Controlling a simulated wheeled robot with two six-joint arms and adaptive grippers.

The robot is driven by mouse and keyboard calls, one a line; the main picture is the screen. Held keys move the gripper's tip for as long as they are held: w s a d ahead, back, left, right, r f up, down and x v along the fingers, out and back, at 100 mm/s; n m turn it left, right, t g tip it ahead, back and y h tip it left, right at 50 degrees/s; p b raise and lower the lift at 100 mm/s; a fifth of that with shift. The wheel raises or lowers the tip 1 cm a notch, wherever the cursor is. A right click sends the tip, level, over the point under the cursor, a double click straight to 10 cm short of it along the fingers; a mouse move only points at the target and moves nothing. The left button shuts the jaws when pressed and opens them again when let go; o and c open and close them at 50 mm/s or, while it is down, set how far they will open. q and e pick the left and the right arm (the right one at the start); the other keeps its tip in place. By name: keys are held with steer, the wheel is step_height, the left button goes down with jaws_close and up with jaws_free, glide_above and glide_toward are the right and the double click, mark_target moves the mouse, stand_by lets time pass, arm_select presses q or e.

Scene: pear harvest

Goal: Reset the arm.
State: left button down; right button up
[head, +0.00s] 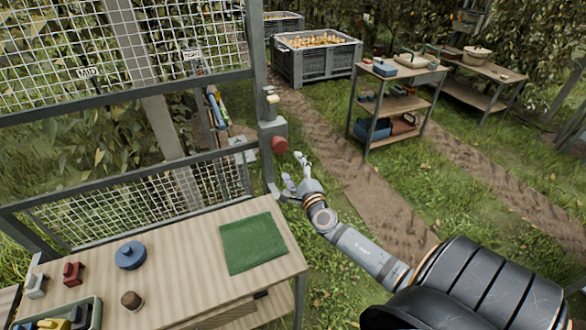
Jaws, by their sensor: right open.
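My right arm comes in from the lower right of the head view and reaches toward the middle. Its gripper (296,174) is open, with nothing seen between the fingers. It is beyond the far right corner of the wooden table (190,243), close to a grey post with a red knob (279,145). The gripper is just below and to the right of the knob, and I cannot tell whether they touch. My left gripper is not in view.
A wire mesh fence (150,198) stands behind the table. On the table are a green cloth (252,243), a blue round lidded object (131,255) and a brown cup (131,300). A grey crate of pears (317,64) and a shelf cart (398,102) stand further back. Grass and dirt tracks lie right of the gripper.

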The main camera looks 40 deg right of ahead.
stand_by(0.4)
steer(key=s+d+f+m+g+b, duration=0.1)
steer(key=s+f+m+g, duration=0.3)
steer(key=f+m, duration=0.6)
steer(key=s+f+m+g, duration=0.3)
steer(key=s+f+m, duration=0.3)
steer(key=f, duration=0.8)
steer(key=s+d+f+m+g+b, duration=0.1)
steer(key=s+f+m+g, duration=0.2)
steer(key=s+f+m, duration=0.65)
steer(key=s+a+f+m+g+y, duration=0.1)
steer(key=s+a+f+m, duration=0.3)
steer(key=s, duration=0.5)
steer(key=s+a+f+m+g+y, duration=0.1)
steer(key=s+a+f+m+g, duration=0.2)
steer(key=s+f+m, duration=0.6)
steer(key=s+a+f+m+g+y, duration=0.1)
steer(key=s+a+f+m+g, duration=0.2)
steer(key=s+a+f+m, duration=0.3)
steer(key=s+f+m+b, duration=0.1)
steer(key=s+f, duration=0.2)
steer(key=shift+a, duration=0.3)
